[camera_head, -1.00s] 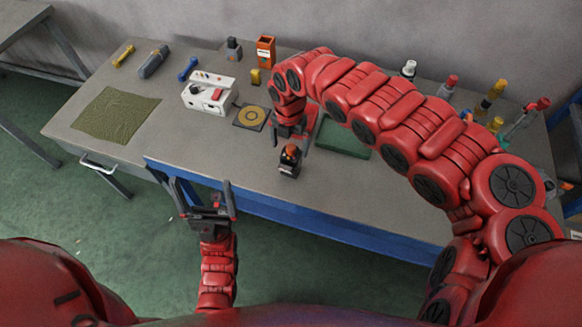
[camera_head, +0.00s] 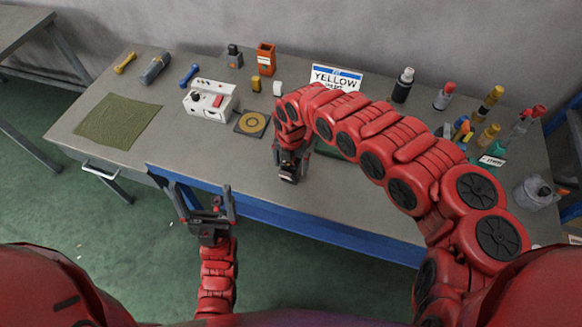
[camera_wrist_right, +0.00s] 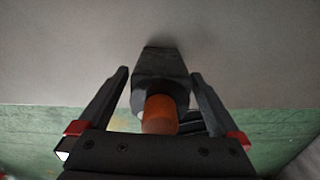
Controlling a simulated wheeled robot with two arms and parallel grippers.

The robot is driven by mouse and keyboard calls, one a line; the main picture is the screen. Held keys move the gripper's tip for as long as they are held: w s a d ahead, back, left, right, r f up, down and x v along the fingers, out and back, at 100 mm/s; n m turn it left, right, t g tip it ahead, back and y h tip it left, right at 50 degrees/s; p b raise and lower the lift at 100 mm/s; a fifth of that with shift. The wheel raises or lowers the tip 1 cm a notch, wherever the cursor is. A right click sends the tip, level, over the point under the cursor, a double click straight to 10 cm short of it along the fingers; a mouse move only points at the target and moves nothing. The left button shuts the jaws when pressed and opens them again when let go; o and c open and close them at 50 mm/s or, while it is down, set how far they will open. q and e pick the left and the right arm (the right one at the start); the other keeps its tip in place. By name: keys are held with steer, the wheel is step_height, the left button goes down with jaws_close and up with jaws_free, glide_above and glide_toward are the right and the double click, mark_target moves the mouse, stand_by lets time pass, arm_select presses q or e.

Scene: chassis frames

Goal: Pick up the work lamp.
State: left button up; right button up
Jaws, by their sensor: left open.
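A dark block-like body with an orange cylinder, which I take to be the work lamp, stands near the table's front edge; it shows in the right wrist view (camera_wrist_right: 160,85). In the head view my right gripper (camera_head: 291,172) mostly covers it. In the wrist view the right gripper (camera_wrist_right: 160,100) is open, one finger on each side of the dark body, with gaps visible on both sides. My left gripper (camera_head: 207,208) is open and empty in front of the table's front edge, pointing toward the table.
On the table (camera_head: 240,165) are a green cloth (camera_head: 118,121), a white control box (camera_head: 209,98), a round ochre target on a dark mat (camera_head: 251,123) and an orange holder (camera_head: 265,57). A YELLOW sign (camera_head: 336,77) and several bottles stand behind and right of my right arm.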

jaws_close()
steer(key=shift+a+r, duration=0.1)
stand_by(0.4)
